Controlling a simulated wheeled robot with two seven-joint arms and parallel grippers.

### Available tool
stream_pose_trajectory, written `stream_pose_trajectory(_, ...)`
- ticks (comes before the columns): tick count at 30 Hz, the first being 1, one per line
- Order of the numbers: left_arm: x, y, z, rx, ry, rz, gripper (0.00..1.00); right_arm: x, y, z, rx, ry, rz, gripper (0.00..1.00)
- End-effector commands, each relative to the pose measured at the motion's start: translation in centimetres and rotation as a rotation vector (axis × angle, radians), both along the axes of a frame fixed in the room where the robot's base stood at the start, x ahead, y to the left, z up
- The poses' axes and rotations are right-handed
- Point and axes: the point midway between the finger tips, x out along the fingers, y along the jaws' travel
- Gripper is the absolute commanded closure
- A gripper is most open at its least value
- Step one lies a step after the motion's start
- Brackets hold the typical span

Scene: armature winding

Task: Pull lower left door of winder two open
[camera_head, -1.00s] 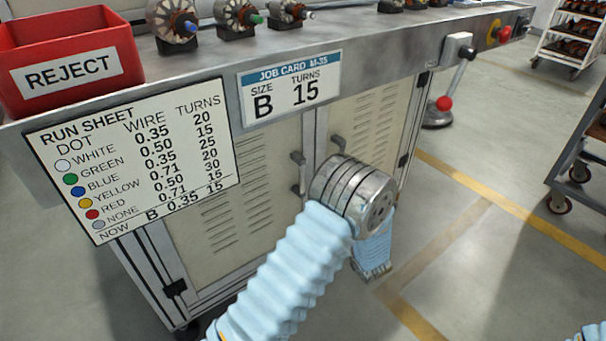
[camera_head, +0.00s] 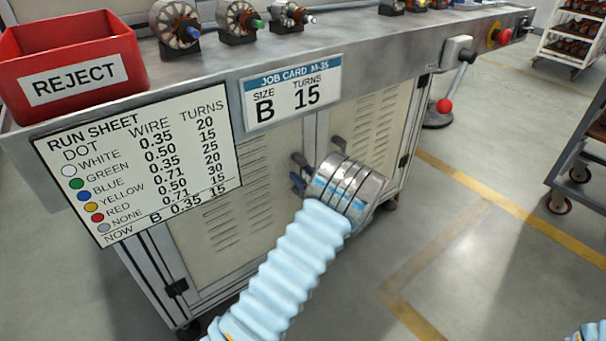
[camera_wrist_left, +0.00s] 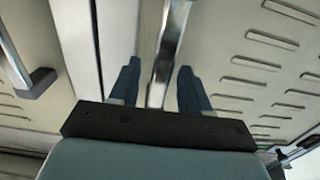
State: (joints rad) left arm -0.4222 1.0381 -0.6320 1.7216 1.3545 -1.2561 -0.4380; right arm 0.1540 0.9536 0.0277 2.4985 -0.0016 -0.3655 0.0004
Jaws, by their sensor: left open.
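The lower left door (camera_head: 262,205) of the winder cabinet is a cream louvred panel under the bench, and it looks closed. Its upright metal handle (camera_wrist_left: 170,45) lies between the two dark blue fingers of my left gripper (camera_wrist_left: 158,85) in the left wrist view. The fingers are apart, with a gap on each side of the handle. In the head view my left gripper (camera_head: 299,174) is at that handle, and my wrist hides part of the right door (camera_head: 370,125). My right gripper is out of view.
The right door's handle (camera_head: 338,143) is close beside my wrist. A run sheet (camera_head: 140,165) and job card (camera_head: 292,91) hang on the bench front. A red reject bin (camera_head: 75,90) stands on top. A red-knobbed lever (camera_head: 444,105) is at the right. Floor in front is clear.

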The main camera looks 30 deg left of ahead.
Motion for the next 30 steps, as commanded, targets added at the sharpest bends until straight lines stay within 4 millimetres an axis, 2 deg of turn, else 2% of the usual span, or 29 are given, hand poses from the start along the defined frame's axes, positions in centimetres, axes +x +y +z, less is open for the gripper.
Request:
stream_pose_trajectory(10, 0.23, 0.52, -0.01, -0.001, 0.000, -0.001, 0.53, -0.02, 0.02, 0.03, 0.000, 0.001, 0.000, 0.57)
stream_pose_trajectory(18, 0.21, 0.50, -0.01, -0.001, 0.000, 0.000, 0.93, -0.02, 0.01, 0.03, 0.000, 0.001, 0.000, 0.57)
stream_pose_trajectory(20, 0.21, 0.50, -0.01, -0.001, 0.000, 0.000, 1.00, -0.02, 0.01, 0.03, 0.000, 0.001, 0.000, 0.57)
stream_pose_trajectory(30, 0.35, 0.18, -0.03, -0.001, -0.001, -0.008, 1.00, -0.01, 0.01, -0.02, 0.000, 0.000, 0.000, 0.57)
